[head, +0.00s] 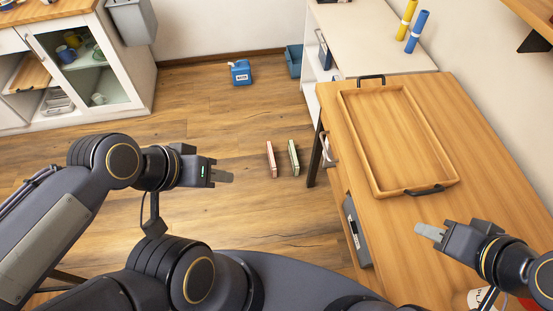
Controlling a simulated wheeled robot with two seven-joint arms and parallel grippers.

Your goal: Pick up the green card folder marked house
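A thin green folder-like item (293,157) stands upright on its edge on the wooden floor, left of the wooden table. A similar pink one (271,159) stands just to its left, with a small gap between them. Any marking on either is too small to read. My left gripper (222,176) is left of both items in the picture, apart from them and empty; its fingers look closed together.
The wooden table (470,150) holds an empty wooden tray (376,185) with black handles. A table leg stands close to the green item's right. Floor left of the folders is clear.

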